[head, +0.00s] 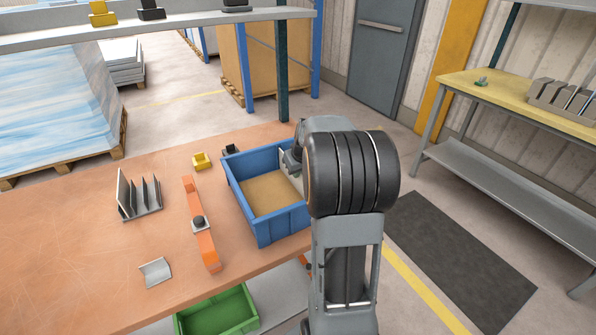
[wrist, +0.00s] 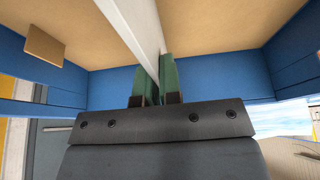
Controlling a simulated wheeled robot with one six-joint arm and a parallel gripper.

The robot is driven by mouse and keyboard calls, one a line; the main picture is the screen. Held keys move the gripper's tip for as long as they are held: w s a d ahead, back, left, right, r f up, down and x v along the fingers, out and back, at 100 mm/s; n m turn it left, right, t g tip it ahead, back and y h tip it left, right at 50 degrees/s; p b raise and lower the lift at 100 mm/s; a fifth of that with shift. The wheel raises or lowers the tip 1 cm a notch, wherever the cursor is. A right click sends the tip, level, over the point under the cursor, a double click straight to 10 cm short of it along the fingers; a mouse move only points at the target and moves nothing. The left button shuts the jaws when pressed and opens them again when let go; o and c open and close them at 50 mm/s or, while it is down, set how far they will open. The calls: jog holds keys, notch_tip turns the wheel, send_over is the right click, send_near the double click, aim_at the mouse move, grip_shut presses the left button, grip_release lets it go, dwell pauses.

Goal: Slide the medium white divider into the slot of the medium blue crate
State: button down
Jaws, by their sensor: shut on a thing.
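The blue crate (head: 268,222) stands on the orange-brown table, open side up, with a tan floor. Its blue wall also shows in the wrist view (wrist: 222,82). My gripper (wrist: 157,82) has green fingertips, shut on the white divider, at the crate. I cannot tell whether the divider sits in the slot.
An orange bar (head: 205,240) with a dark knob lies left of the crate. Beyond it stand a grey rack of plates (head: 140,197) and a bent grey piece (head: 155,272). A small yellow bin (head: 202,161) is behind. A green crate (head: 218,313) is below the table's front edge.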

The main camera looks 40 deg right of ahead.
jog(key=shift+f, duration=0.25)
jog(key=c, duration=1.2)
grip_release()
jog(key=shift+r, duration=0.1)
jog(key=v, duration=1.3)
jog(key=shift+r, duration=0.4)
jog(key=shift+n+g+y, duration=0.3)
jog(key=shift+n+g, duration=0.2)
jog(key=shift+n, duration=0.4)
jog(key=shift+s+a+f+p, duration=0.8)
jog(key=shift+s+a, duration=1.35)
jog(key=shift+a, duration=1.6)
jog(key=shift+s+a+f+p, duration=0.8)
jog(key=shift+s+a, duration=1.3)
jog(key=shift+a, duration=1.7)
jog(key=shift+s+a+f+p, duration=0.8)
jog(key=shift+s+a, duration=1.35)
jog(key=shift+a, duration=1.6)
